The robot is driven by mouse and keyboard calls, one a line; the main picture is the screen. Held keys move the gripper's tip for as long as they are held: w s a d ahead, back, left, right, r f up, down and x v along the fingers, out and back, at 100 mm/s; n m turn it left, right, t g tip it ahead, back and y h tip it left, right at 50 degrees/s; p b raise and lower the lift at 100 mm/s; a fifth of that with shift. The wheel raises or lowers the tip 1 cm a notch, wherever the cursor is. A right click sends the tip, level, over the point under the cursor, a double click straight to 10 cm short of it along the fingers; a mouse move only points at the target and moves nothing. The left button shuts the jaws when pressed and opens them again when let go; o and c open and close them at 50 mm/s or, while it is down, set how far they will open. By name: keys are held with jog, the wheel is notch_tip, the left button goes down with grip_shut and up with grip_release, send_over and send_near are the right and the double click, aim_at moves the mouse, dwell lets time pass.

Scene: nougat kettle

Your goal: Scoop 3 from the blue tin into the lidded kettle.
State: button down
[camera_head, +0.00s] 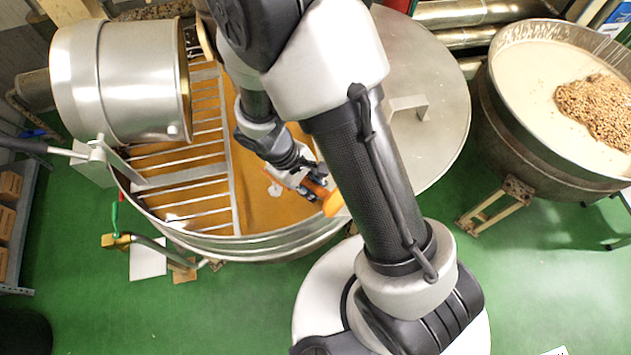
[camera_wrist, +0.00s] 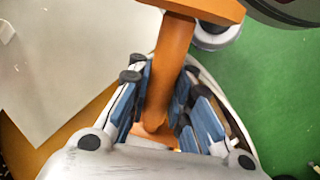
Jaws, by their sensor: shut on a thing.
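My gripper (camera_head: 306,186) is above the middle kettle, near the front edge of its lid. It is shut on the handle of an orange tool, likely the scoop (camera_head: 334,204). In the wrist view the blue-padded fingers (camera_wrist: 163,85) stand on both sides of the orange handle (camera_wrist: 174,45). The scoop's contents cannot be seen. The lidded kettle (camera_head: 290,246) has a flat grey lid (camera_head: 440,130) over its right half and a bar grate (camera_head: 190,180) over its left; amber-brown contents show between. I cannot make out a blue tin; a blue object (camera_head: 614,24) is cut off at top right.
A second open kettle (camera_head: 500,145) with cream mass and nuts stands at right. A steel drum (camera_head: 120,80) hangs over the grate at left. A valve pipe (camera_head: 150,245) juts out at lower left. The green floor (camera_head: 240,310) in front is mostly clear.

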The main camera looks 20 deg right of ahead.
aim_at(307, 179)
jog(key=shift+w+a+r+p, duration=0.1)
jog(key=shift+a+r+p, duration=0.05)
jog(key=shift+r+p, duration=0.35)
jog(key=w+a+r+g+h+p, duration=0.2)
jog(key=w+g+p, duration=0.1)
jog(key=shift+w+a+r, duration=0.1)
jog(key=shift+w+r, duration=0.05)
jog(key=shift+r, duration=0.2)
jog(key=w+a+r+n+g+h+b, duration=0.1)
jog(key=w+a+r+g+h+b, duration=0.2)
jog(key=w+r+g+h+b, duration=0.1)
jog(key=shift+w+a+r+g, duration=0.2)
jog(key=shift+w+r+g, duration=0.3)
jog(key=shift+r, duration=0.25)
notch_tip(307, 179, up, 5)
jog(key=t+y+b, duration=0.1)
jog(key=t+y, duration=0.3)
jog(key=t, duration=0.1)
jog(key=m+t+y+b, duration=0.1)
jog(key=t+y+b, duration=0.1)
jog(key=t+y, duration=0.2)
jog(key=shift+s+t, duration=0.1)
jog(key=shift+t, duration=0.6)
